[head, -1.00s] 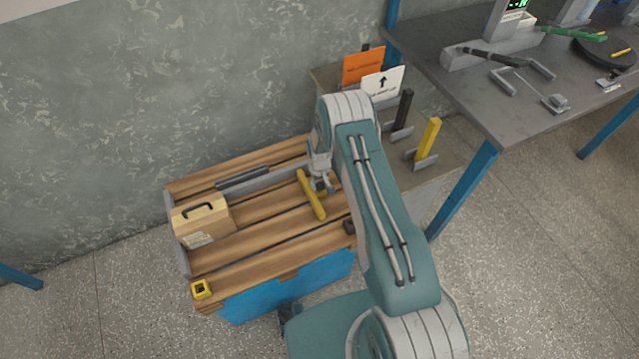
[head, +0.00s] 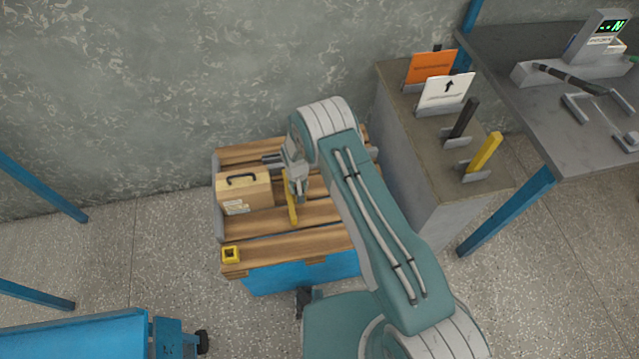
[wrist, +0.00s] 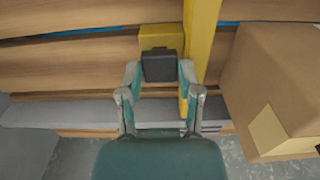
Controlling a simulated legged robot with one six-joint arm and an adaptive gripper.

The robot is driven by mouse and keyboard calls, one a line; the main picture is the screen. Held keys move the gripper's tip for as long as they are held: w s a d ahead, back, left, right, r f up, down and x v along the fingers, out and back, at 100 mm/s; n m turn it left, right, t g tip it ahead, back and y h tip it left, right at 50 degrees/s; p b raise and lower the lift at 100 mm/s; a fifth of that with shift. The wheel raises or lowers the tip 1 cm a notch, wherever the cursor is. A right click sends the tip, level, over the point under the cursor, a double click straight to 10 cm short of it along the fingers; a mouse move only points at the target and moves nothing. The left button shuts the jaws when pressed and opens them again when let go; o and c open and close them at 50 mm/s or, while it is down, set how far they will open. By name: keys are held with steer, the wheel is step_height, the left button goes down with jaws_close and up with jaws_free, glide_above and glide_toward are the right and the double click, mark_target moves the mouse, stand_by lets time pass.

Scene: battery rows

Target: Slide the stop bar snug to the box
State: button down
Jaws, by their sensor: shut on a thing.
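The stop bar (head: 292,210) is a long yellow bar lying across the wooden slats of the pallet. The box (head: 232,195) is brown cardboard with a black handle and stands to the bar's left, upright. A narrow strip of wood shows between bar and box. In the wrist view the bar (wrist: 200,45) runs beside the box (wrist: 275,85), with a slim gap between them. My gripper (wrist: 160,75) is shut on a dark grip block (wrist: 160,66) joined to the bar by a yellow piece. In the head view my gripper (head: 298,185) partly hides the bar's far end.
A cabinet (head: 410,140) with signs and upright bars stands right. A blue cart (head: 80,335) is at lower left.

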steer(key=shift+s+a+f, duration=0.1)
steer(key=shift+s+a, duration=0.1)
steer(key=shift+a, duration=0.5)
steer(key=shift+s+a+f, duration=0.1)
steer(key=shift+s+a, duration=0.1)
steer(key=shift+a, duration=0.5)
steer(key=shift+c, duration=1.4)
jaws_free()
steer(key=shift+w, duration=0.1)
steer(key=shift+r, duration=0.25)
step_height(320, 180, up, 12)
steer(key=shift+f, duration=0.15)
steer(key=shift+w, duration=0.1)
